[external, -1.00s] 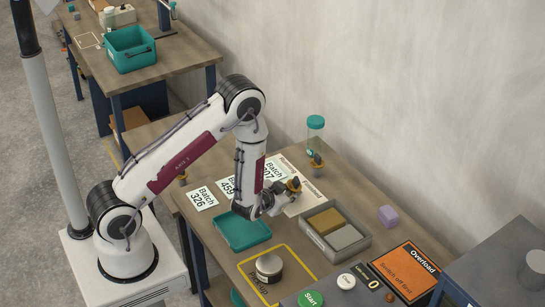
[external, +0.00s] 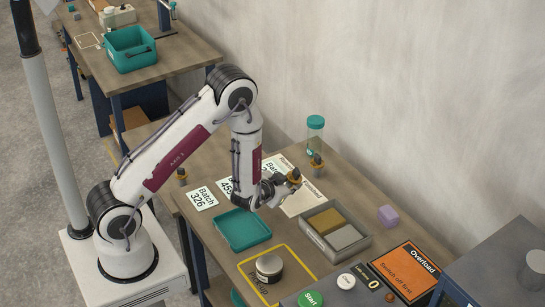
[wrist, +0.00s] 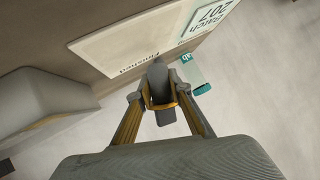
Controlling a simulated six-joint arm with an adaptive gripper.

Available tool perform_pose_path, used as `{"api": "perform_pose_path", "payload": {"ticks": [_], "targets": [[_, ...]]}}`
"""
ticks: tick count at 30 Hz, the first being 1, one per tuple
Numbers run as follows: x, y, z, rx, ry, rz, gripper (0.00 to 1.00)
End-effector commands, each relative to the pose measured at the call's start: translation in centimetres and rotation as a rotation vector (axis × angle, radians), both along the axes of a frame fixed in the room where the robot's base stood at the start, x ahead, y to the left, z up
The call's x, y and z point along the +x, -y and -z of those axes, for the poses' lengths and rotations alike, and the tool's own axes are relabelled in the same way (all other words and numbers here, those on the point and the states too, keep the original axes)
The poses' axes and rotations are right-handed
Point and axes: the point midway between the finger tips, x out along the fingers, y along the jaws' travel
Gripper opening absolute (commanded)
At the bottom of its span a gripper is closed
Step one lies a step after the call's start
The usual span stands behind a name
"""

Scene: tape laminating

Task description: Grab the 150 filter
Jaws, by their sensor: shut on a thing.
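My gripper (wrist: 160,104) is shut on a small dark grey piece with an orange band, likely a filter (wrist: 158,77). In the external view the held piece (external: 294,175) is at the right end of my gripper, over the white "Finished" sheet. I cannot read a number on it. Another (external: 182,174) stands at the left, beyond my arm. Batch cards 326 (external: 201,198) and 459 (external: 225,187) lie on the bench; the 207 card (wrist: 203,18) shows in the wrist view.
A teal tray (external: 243,230) lies below my gripper. A grey bin (external: 362,243) with brown and grey blocks is right of it. A teal-capped jar (external: 315,136) stands near the wall. A round tin (external: 268,267), purple block (external: 389,216) and orange Overload sign (external: 410,272) are nearer.

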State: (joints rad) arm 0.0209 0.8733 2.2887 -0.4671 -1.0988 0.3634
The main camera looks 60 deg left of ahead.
Motion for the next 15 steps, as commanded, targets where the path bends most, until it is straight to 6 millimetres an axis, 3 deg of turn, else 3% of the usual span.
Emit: {"api": "perform_pose_path", "payload": {"ticks": [15], "targets": [[0.1, 0.0, -5.4, 0.0, 0.002, 0.0, 0.0]]}}
